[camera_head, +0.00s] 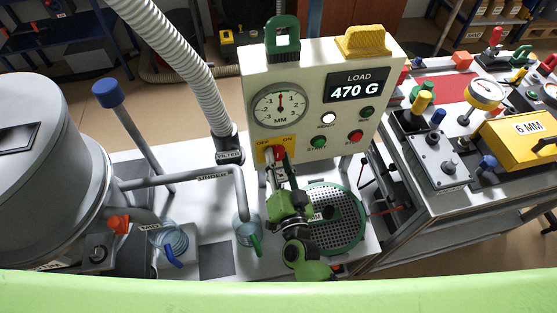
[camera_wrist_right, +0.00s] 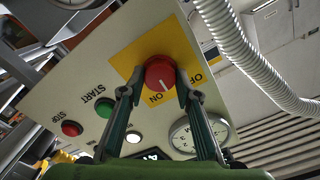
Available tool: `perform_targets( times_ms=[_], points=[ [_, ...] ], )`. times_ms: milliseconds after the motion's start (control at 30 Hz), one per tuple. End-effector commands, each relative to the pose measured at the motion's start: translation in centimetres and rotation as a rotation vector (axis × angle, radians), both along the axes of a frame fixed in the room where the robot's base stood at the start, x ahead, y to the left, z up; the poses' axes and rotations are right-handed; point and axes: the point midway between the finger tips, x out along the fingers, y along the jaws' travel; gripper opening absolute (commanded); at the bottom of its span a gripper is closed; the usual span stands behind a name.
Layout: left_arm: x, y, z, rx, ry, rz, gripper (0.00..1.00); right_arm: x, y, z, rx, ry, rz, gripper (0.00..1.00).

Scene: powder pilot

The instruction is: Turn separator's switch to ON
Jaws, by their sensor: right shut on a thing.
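The separator's panel (camera_head: 340,70) is a cream box with a gauge, a "LOAD 470 G" display and buttons. The switch is a red round knob (camera_wrist_right: 160,72) on a yellow plate (camera_wrist_right: 184,42) marked OFF and ON; in the head view the knob (camera_head: 279,153) is partly covered by my gripper. My right gripper (camera_head: 276,160) reaches up to the panel front and is shut on the knob. In the wrist view the fingertips of my right gripper (camera_wrist_right: 156,88) lie on either side of the knob. The knob's white line shows at its lower half. My left gripper is not in view.
A green start button (camera_head: 318,142) and red stop button (camera_head: 355,136) sit right of the switch. A grey hose (camera_head: 180,50) runs down left of the panel. A glass beaker (camera_head: 247,232) and a round sieve (camera_head: 350,205) are below, close to my right arm.

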Motion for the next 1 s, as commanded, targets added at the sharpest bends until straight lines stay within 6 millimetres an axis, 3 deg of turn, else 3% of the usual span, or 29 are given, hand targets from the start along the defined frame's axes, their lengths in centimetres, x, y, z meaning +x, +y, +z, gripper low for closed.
perform_targets(
  times_ms=[500,1000],
  points=[
    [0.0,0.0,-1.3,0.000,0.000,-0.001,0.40,0.0,0.0,-0.2,0.445,0.090,0.000,0.09],
    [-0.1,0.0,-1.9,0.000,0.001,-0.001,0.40,0.0,0.0,-0.2,0.639,0.129,0.001,0.09]
  ],
)
